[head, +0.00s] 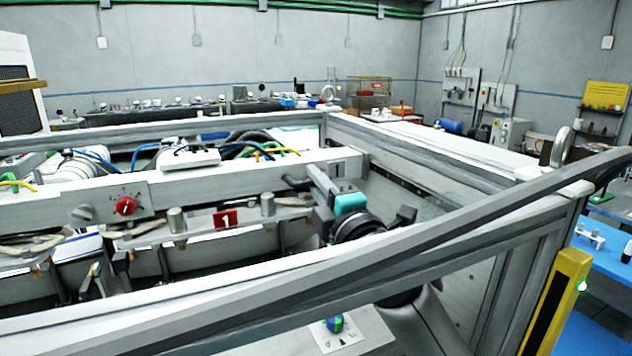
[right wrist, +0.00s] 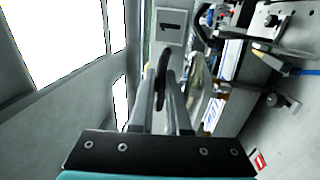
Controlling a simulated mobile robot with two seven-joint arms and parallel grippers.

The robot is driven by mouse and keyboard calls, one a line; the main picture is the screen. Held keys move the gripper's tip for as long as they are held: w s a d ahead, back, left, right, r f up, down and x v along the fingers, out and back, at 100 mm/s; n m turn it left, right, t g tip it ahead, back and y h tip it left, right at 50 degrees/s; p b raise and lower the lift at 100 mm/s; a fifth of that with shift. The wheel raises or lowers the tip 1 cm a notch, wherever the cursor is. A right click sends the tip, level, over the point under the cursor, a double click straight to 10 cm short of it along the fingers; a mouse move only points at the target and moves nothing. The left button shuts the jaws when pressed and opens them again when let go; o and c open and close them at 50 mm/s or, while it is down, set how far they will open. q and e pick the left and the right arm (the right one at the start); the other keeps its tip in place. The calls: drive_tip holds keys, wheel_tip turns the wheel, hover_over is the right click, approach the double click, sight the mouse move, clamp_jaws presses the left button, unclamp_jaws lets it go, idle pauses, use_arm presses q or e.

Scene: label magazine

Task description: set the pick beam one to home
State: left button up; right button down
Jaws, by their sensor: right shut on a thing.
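The pick beam (head: 200,195) is a long pale bar running across the machine, with a red plate marked 1 (head: 225,218) below it. A grey plate marked 1 (head: 338,168) is at its right end and also shows in the right wrist view (right wrist: 170,27). My right gripper (head: 316,172), with a teal band, reaches to this end. In the right wrist view its fingers (right wrist: 164,82) are shut on a dark, narrow handle (right wrist: 163,68), just below the grey plate. My left gripper is not in view.
Frame rails (head: 440,155) enclose the machine. A small panel (head: 340,338) with a blue-green knob is at the front. A yellow post (head: 558,300) stands at the right.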

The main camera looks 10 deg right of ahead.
sight(291, 159)
drive_tip(key=shift+w+r, duration=0.1)
drive_tip(key=shift+w, duration=0.15)
drive_tip(key=x, duration=0.4)
drive_tip(key=f+x, duration=0.1)
drive_tip(key=x, duration=0.2)
drive_tip(key=f+x, duration=0.1)
drive_tip(key=x, duration=0.3)
drive_tip(key=shift+w+a, duration=0.15)
drive_tip(key=shift+w, duration=0.4)
drive_tip(key=c, duration=0.9)
unclamp_jaws()
drive_tip(key=shift+s+f, duration=0.1)
drive_tip(key=b+v, duration=0.2)
drive_tip(key=v, duration=1.3)
